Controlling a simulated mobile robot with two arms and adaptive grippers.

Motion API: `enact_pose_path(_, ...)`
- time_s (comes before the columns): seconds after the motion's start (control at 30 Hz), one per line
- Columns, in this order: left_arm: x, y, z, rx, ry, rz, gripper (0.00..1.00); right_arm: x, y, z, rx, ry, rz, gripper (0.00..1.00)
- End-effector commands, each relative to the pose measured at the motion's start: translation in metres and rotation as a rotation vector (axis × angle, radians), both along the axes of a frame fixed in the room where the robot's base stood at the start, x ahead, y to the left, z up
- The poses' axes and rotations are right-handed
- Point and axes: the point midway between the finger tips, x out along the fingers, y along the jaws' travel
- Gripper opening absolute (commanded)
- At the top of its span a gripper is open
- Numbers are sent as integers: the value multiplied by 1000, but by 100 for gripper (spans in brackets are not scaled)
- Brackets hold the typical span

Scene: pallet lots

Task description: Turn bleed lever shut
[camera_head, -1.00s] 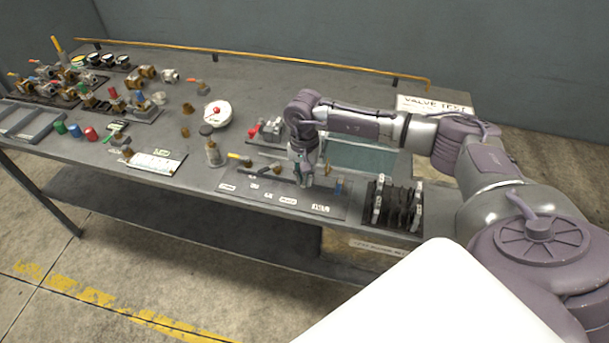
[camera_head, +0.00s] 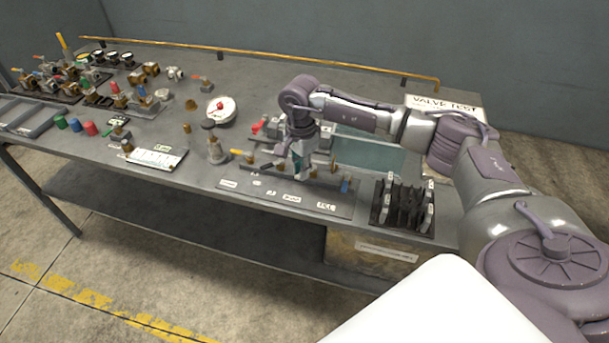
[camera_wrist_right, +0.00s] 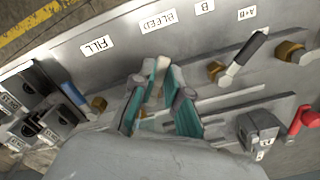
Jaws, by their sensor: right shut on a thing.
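My right gripper (camera_head: 302,172) is over the valve panel (camera_head: 240,190) on the bench, behind the BLEED label (camera_head: 291,198). In the right wrist view its teal fingers (camera_wrist_right: 160,70) are closed together in front of the BLEED label (camera_wrist_right: 158,22). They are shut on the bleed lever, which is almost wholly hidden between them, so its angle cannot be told. A blue lever (camera_wrist_right: 75,95) by the FILL label (camera_wrist_right: 97,45) is on one side. A black lever with a pale end (camera_wrist_right: 245,58) is on the other. My left gripper is not in view.
A red handle (camera_wrist_right: 304,118) is near the wrist. Several valves and fittings fill the bench's far left.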

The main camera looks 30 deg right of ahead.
Motion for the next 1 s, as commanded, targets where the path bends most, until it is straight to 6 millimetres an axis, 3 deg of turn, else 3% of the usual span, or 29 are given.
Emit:
enact_pose_path(0.4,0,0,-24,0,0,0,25,17,-2,-1,1,-3,-398,0)
enact_pose_path(1.0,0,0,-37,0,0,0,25,33,-12,1,2,-4,-863,0)
